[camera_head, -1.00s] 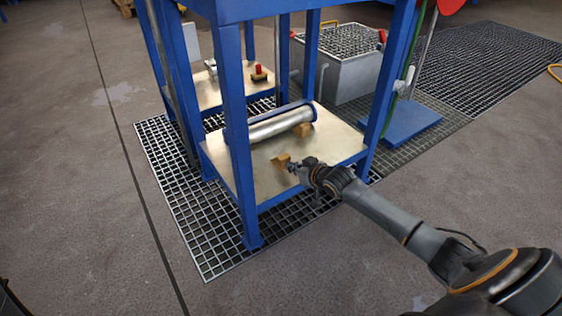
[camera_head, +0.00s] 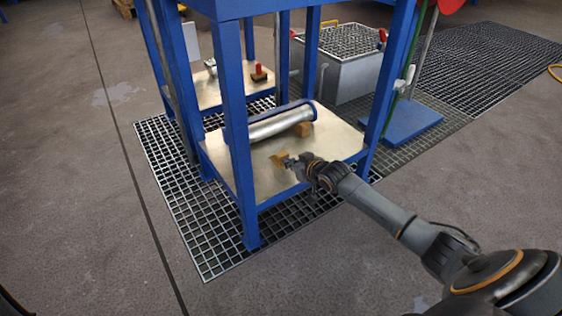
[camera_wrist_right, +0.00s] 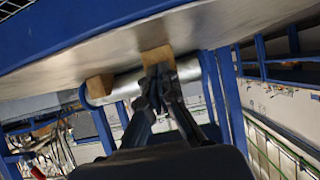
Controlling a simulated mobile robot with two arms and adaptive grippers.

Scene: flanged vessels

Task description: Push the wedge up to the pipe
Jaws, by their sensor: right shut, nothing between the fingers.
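A shiny metal pipe (camera_head: 275,127) with blue ends lies on the stand's lower shelf (camera_head: 258,180). One tan wedge (camera_head: 304,130) sits against its near side at the right end. The other tan wedge (camera_head: 277,158) lies nearer me, with a strip of bare shelf between it and the pipe. My right gripper (camera_head: 288,162) is shut and empty, its tips right at this wedge's near side. In the right wrist view the shut fingertips (camera_wrist_right: 158,72) overlap the near wedge (camera_wrist_right: 156,56), and the pipe (camera_wrist_right: 124,88) is behind. Whether they touch is hard to tell. My left gripper is out of view.
Blue stand legs (camera_head: 238,150) frame the shelf; one front leg (camera_head: 385,95) rises to the right of my arm. A second shelf (camera_head: 235,88) with a red-handled item stands behind. A grey grated box (camera_head: 340,65) is at the back. The shelf's front part is clear.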

